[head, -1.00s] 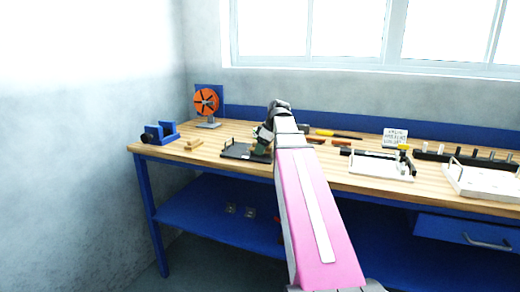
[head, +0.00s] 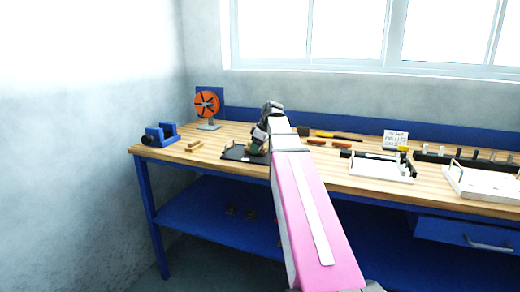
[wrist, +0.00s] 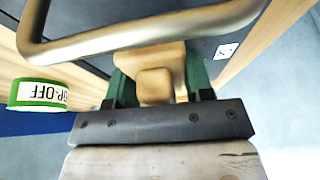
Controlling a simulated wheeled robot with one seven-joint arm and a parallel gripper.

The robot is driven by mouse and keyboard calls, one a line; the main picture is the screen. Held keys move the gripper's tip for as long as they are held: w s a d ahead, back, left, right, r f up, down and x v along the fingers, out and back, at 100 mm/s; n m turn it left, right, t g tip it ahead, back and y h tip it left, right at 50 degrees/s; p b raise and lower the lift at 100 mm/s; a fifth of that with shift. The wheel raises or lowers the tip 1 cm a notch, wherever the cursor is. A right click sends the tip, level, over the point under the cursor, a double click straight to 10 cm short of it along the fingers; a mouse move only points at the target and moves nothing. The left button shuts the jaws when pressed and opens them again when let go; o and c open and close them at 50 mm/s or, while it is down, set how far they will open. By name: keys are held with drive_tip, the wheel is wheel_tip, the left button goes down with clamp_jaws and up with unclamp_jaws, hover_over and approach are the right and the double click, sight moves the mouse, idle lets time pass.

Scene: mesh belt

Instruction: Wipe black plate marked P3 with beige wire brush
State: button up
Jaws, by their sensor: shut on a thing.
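The black plate (head: 235,153) lies near the front edge of the bench, left of centre in the head view. In the wrist view its dark surface (wrist: 205,46) shows behind the fingers, with a small white marked label (wrist: 226,51); I cannot read P3 on it. My gripper (wrist: 155,85), with green fingers, is shut on the beige wire brush (wrist: 160,58). In the head view my gripper (head: 257,146) is over the right part of the plate. The bristles are hidden, so I cannot tell whether they touch it.
A metal bar (wrist: 140,33) arches across the wrist view, close to the brush. A blue vise-like block (head: 160,134) and orange wheel (head: 207,103) stand left. White trays (head: 380,167) stand right.

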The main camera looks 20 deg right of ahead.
sight(241, 150)
drive_tip(key=shift+w+a+r, duration=0.1)
drive_tip(key=shift+w+a, duration=0.6)
drive_tip(key=shift+a, duration=0.25)
drive_tip(key=shift+w+a+f, duration=0.1)
drive_tip(key=shift+w+a, duration=0.6)
drive_tip(key=shift+a, duration=0.25)
drive_tip(key=shift+w+a+r, duration=0.1)
drive_tip(key=shift+w+a, duration=0.6)
drive_tip(key=shift+a, duration=0.25)
drive_tip(key=shift+w+d, duration=0.6)
drive_tip(key=shift+w, duration=0.2)
drive_tip(key=shift+s+d, duration=1.05)
drive_tip(key=shift+d, duration=0.4)
drive_tip(key=shift+s+d, duration=1.1)
drive_tip(key=shift+d, duration=0.3)
drive_tip(key=shift+s+d, duration=1.05)
drive_tip(key=shift+d, duration=0.4)
drive_tip(key=shift+d+r, duration=0.1)
drive_tip(key=shift+r, duration=2.85)
drive_tip(key=shift+w+r, duration=0.1)
drive_tip(key=shift+r, duration=1.4)
